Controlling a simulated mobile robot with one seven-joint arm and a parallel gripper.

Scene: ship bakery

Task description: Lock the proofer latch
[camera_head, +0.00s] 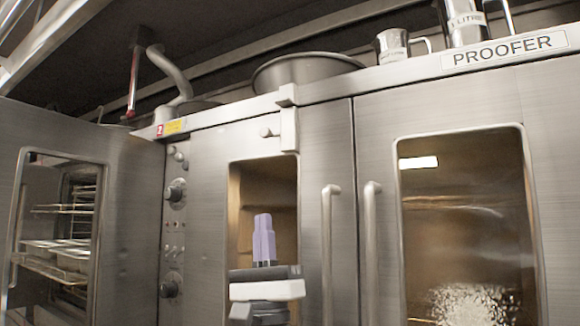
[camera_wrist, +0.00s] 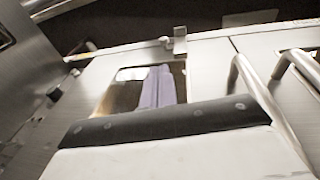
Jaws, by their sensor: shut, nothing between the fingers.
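The proofer (camera_head: 340,130) is a steel cabinet with two windowed doors and a PROOFER label at its top right. The latch (camera_head: 288,125) is a pale upright bar with a round knob on its left, at the top of the left proofer door (camera_head: 215,245). The latch also shows in the wrist view (camera_wrist: 179,43), at upper middle. My gripper (camera_head: 264,222) has lilac fingers, shut together and empty, pointing up in front of the left door's window, below the latch and apart from it. Its fingers also show in the wrist view (camera_wrist: 157,85).
Two vertical handles (camera_head: 330,250) stand right of my gripper. A control panel with knobs (camera_head: 174,190) is left of it. Another windowed door (camera_head: 125,220) stands at far left, near racks with trays. A metal bowl (camera_head: 305,68) and jugs (camera_head: 395,45) sit on top.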

